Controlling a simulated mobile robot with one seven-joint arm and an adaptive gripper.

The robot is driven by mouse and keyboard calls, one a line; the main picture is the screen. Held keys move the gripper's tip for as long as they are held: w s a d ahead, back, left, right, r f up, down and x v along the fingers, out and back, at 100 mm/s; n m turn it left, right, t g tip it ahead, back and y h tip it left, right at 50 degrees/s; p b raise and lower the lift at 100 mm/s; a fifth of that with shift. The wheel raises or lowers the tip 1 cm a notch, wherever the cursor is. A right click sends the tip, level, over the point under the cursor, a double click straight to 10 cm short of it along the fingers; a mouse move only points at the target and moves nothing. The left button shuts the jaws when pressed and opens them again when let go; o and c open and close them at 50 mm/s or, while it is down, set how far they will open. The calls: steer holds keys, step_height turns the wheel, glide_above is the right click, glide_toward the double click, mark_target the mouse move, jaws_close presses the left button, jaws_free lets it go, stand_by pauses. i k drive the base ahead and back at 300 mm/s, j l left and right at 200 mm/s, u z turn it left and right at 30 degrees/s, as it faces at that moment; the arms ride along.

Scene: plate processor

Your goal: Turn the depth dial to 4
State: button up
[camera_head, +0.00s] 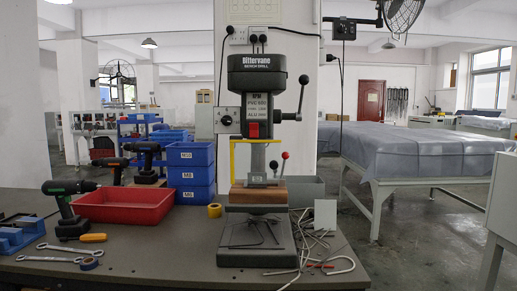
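A dark bench drill (257,80) stands on the bench against a white pillar. A light grey panel (229,113) on the left side of its head carries a small round dark knob (226,120). This may be the depth dial, but its marks and number are too small to read. A red switch (252,130) is on the front of the head. A lever with a black ball (303,79) rises at the right. My gripper is not in view.
Left of the drill are blue bins (191,175), a red tray (124,205), cordless drills (70,205) and wrenches (55,256). A yellow guard (233,155) crosses the drill's front. Bent rods (315,240) lie at right. A covered table (420,155) stands behind right.

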mark_target(227, 121)
steer(key=i+j, duration=0.1)
steer(key=j, duration=0.25)
steer(key=i+j, duration=0.15)
steer(key=j, duration=0.2)
steer(key=i+j, duration=0.1)
steer(key=j, duration=0.3)
steer(key=i+j, duration=0.15)
steer(key=j, duration=0.2)
steer(key=i+j, duration=0.1)
steer(key=j, duration=0.25)
steer(key=z, duration=0.05)
